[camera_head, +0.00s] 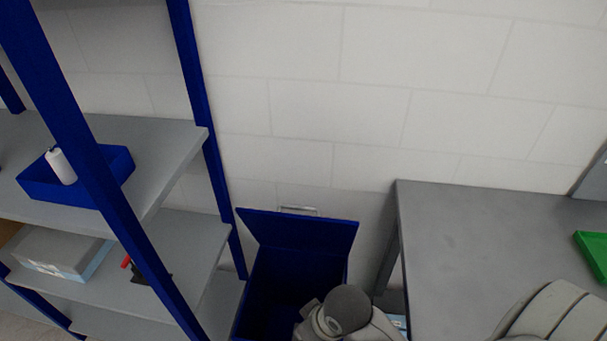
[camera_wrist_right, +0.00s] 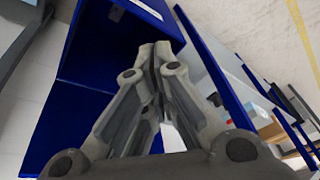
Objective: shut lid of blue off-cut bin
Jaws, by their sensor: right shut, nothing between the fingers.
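The blue off-cut bin (camera_head: 285,285) stands on the floor between the shelf rack and the grey table. Its blue lid (camera_head: 300,232) is open, raised at the back near the wall, with a light handle (camera_head: 298,210) at its top edge. My right arm covers the bin's lower right part in the head view. In the right wrist view my right gripper (camera_wrist_right: 155,48) is shut and empty, with its fingertips in front of the bin's dark blue inside (camera_wrist_right: 110,45). Whether it touches the bin is unclear. My left gripper is in neither view.
The shelf rack (camera_head: 215,160) stands close on the left, holding a blue tray (camera_head: 112,165) with a white bottle (camera_head: 61,166) and a grey box (camera_head: 60,250). The grey table (camera_head: 460,250) is close on the right, with a green tray (camera_head: 592,255). A white wall is behind.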

